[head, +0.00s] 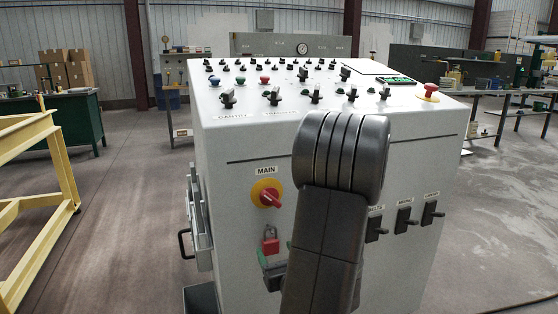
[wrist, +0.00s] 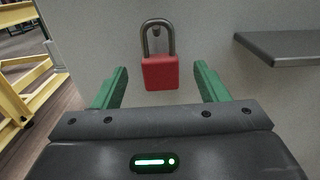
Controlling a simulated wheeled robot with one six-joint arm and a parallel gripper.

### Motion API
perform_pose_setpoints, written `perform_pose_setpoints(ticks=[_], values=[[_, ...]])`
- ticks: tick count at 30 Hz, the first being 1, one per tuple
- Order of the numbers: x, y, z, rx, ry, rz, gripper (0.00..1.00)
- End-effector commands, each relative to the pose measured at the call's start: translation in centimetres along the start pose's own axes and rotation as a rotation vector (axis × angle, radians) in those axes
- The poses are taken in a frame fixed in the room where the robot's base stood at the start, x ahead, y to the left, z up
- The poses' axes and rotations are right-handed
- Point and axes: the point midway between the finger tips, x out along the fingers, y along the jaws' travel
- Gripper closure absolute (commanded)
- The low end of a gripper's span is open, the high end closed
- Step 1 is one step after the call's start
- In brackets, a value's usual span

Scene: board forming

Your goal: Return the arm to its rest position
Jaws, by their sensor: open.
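My gripper (wrist: 160,84) is open, with its two green fingers apart. A red padlock (wrist: 160,73) with a grey shackle hangs on the cabinet's front face, just beyond and between the fingertips, and they do not appear to grip it. The padlock also shows in the head view (head: 270,246), below the red and yellow MAIN switch (head: 267,195). My dark arm covers part of the cabinet front in the head view and hides much of my gripper.
The grey control cabinet (head: 240,150) stands close in front. Its top carries many knobs and a red stop button (head: 428,91). Black levers (head: 404,220) stick out at lower right. A dark ledge (wrist: 285,47) juts in at wrist-view right. A yellow frame (head: 30,210) stands left; open floor lies between.

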Motion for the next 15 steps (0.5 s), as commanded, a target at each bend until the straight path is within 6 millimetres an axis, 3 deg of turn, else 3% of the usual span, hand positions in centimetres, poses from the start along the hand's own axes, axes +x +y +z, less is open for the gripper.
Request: perform_pose_setpoints(ticks=[7,15], values=[[3.0,0.1,0.0,0.0,-0.001,0.003,0.33],[3.7,0.0,0.1,0.002,0.0,0.0,0.33]])
